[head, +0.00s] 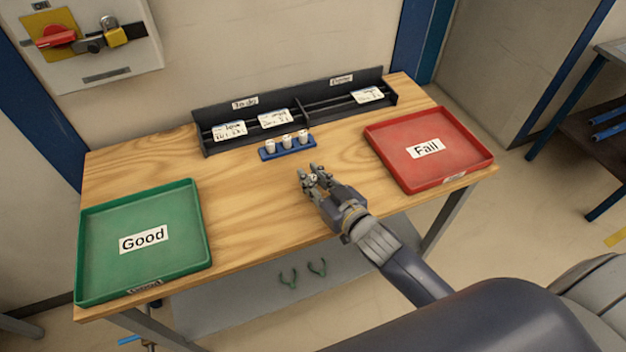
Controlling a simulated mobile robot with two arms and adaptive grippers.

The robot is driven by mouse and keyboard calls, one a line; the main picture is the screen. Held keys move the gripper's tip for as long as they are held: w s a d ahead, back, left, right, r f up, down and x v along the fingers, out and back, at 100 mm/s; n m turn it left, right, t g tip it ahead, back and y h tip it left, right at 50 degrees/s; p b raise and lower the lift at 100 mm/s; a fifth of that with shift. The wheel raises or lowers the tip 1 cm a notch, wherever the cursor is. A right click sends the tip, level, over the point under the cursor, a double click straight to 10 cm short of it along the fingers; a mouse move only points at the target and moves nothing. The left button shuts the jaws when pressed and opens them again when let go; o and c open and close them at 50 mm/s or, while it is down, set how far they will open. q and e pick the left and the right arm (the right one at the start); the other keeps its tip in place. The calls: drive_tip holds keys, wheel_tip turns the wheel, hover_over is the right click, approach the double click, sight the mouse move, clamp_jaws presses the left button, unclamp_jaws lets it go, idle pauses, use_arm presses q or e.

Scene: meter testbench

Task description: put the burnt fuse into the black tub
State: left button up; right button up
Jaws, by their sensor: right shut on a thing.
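My right gripper (312,177) is above the wooden bench, in front of a small blue holder. It is shut on a small pale thing, mostly hidden between the fingers, that looks like a fuse (314,177). I cannot tell whether it is burnt. Three white fuses (286,143) stand upright in the blue holder (269,155). I cannot make out a black tub in this view. My left gripper is not in view.
A black rack (205,122) with several cards stands at the back of the bench (250,210). A green tray (105,215) labelled Good is at left. A red tray (455,150) labelled Fail is at right. Bare wood lies between the trays.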

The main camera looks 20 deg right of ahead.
drive_tip(key=shift+f, duration=0.6)
drive_tip(key=shift+f, duration=0.1)
drive_tip(key=o, duration=0.9)
